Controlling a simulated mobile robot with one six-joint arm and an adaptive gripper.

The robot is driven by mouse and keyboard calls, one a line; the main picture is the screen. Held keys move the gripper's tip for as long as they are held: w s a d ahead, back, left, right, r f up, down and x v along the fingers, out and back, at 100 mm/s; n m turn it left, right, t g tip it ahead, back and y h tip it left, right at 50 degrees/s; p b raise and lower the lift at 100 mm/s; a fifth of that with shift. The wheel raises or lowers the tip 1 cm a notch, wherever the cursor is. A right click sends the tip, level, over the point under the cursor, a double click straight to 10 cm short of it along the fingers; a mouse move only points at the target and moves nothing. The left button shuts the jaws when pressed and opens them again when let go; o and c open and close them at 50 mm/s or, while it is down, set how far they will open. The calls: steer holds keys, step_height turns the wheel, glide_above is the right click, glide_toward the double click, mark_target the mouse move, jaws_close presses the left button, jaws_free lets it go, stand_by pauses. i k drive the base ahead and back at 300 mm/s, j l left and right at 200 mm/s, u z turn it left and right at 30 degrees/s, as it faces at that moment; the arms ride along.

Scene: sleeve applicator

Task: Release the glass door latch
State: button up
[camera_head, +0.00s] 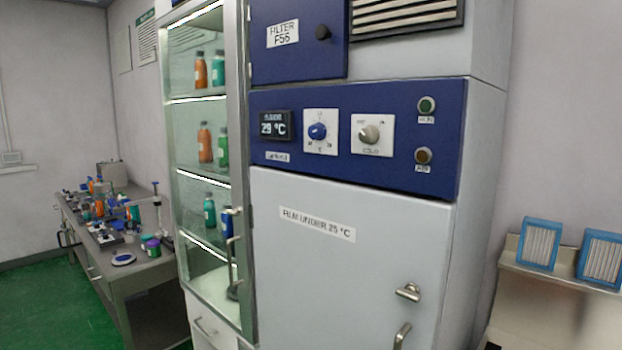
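A tall glass-fronted cabinet (176,190) with lit shelves stands left of the blue and white machine. Its metal frame post (240,130) runs down its right side. A metal handle (230,258) is on the lower right of the glass front. A small metal piece (235,211) sits just above the handle and may be the latch; it is too small to tell how it is set. I cannot tell whether the glass door is fully closed. My gripper is not in view.
The machine's white door (330,275) has a latch lever (408,292) and a handle (402,336). Orange and green bottles stand on the cabinet shelves. A cluttered workbench (150,270) is at left, a filter shelf (540,275) at right. Green floor (45,305) is clear at lower left.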

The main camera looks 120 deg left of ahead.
mark_target(235, 212)
steer(key=u, duration=4.35)
steer(key=i+l, duration=0.15)
steer(key=l, duration=0.15)
steer(key=i+l+u, duration=0.1)
steer(key=l, duration=0.2)
steer(key=i, duration=0.05)
